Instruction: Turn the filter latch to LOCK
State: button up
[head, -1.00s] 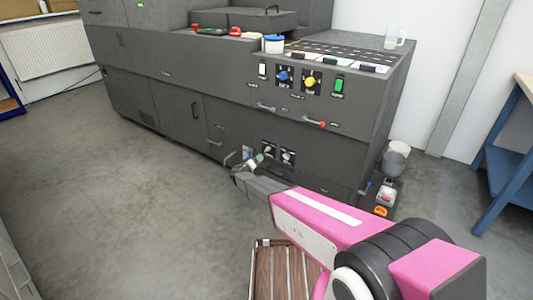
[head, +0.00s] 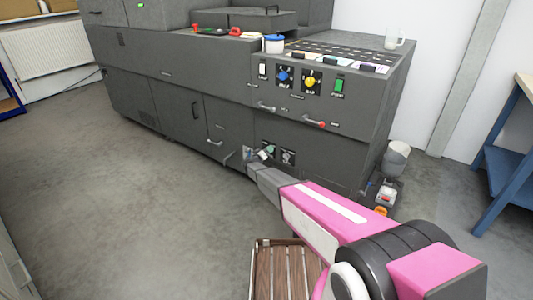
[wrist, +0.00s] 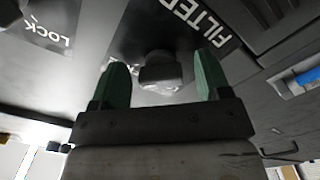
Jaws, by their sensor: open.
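In the wrist view, the dark filter latch (wrist: 160,72) stands out from a dark plate with upside-down FILTER lettering (wrist: 200,20). LOCK lettering (wrist: 50,33) shows to the left. My gripper (wrist: 158,65) is open, its two green fingers on either side of the latch with a visible gap to each. I cannot tell how deep the latch sits between them. In the head view, my gripper (head: 266,152) is at the low front of the dark machine, in front of the left of two small control plates. My gripper mostly hides the latch there.
The dark machine (head: 225,115) fills the middle, with a second control plate (head: 288,157) just right of my gripper. A slatted wooden thing (head: 275,270) is on the floor below my arm. Open floor (head: 120,220) lies left.

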jog(key=c, duration=0.9)
jog(key=shift+n, duration=0.5)
jog(key=n, duration=1.6)
jog(key=shift+r+n, duration=0.35)
jog(key=shift+n, duration=0.05)
jog(key=o, duration=0.9)
jog(key=shift+n, duration=0.3)
